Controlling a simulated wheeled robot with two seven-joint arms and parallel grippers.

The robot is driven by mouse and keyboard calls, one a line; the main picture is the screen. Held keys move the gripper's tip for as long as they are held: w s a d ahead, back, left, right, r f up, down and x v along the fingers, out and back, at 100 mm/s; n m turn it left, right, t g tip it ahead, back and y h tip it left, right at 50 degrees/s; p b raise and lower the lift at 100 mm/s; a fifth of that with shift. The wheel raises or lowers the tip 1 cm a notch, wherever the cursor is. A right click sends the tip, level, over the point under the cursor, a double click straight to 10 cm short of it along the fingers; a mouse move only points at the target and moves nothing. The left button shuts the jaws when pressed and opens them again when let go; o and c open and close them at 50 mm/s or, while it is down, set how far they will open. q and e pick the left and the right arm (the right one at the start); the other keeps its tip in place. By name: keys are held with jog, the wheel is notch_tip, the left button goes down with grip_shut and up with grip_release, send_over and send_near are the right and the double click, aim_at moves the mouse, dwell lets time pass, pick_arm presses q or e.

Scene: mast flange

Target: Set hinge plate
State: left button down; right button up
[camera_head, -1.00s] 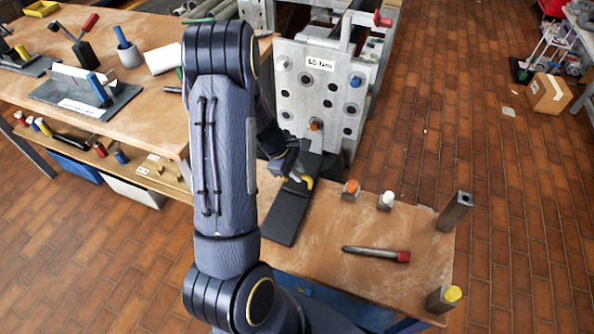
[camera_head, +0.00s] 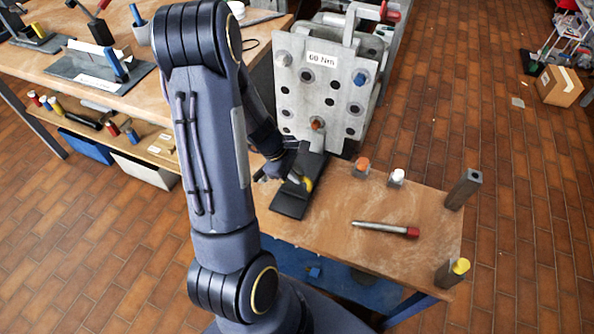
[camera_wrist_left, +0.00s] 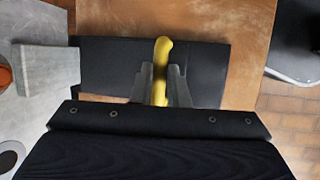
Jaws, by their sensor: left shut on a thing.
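A grey upright plate (camera_head: 297,92) with several holes and a "60 Nm" label stands at the back of the low bench. It carries a blue-headed bolt (camera_head: 360,78) and an orange-headed one (camera_head: 317,124). A flat black slab (camera_head: 291,201) lies on the bench in front of it. My left gripper (camera_head: 296,181) is low over the slab, shut on a yellow handle (camera_head: 307,184). In the left wrist view the yellow handle (camera_wrist_left: 162,58) stands between the fingers, with the black slab (camera_wrist_left: 110,65) behind it. Whether handle and slab are joined cannot be told. My right gripper is not in view.
A larger bench (camera_head: 60,50) with tools stands left.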

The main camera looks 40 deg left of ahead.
pick_arm(q)
jog(key=shift+s+f, duration=0.1)
jog(key=shift+s, duration=0.15)
jog(key=c, duration=1.4)
grip_release()
jog(key=shift+s, duration=0.1)
jog(key=shift+a+r, duration=0.1)
jog(key=shift+r, duration=0.35)
jog(key=p+v, duration=0.2)
jog(key=v, duration=0.5)
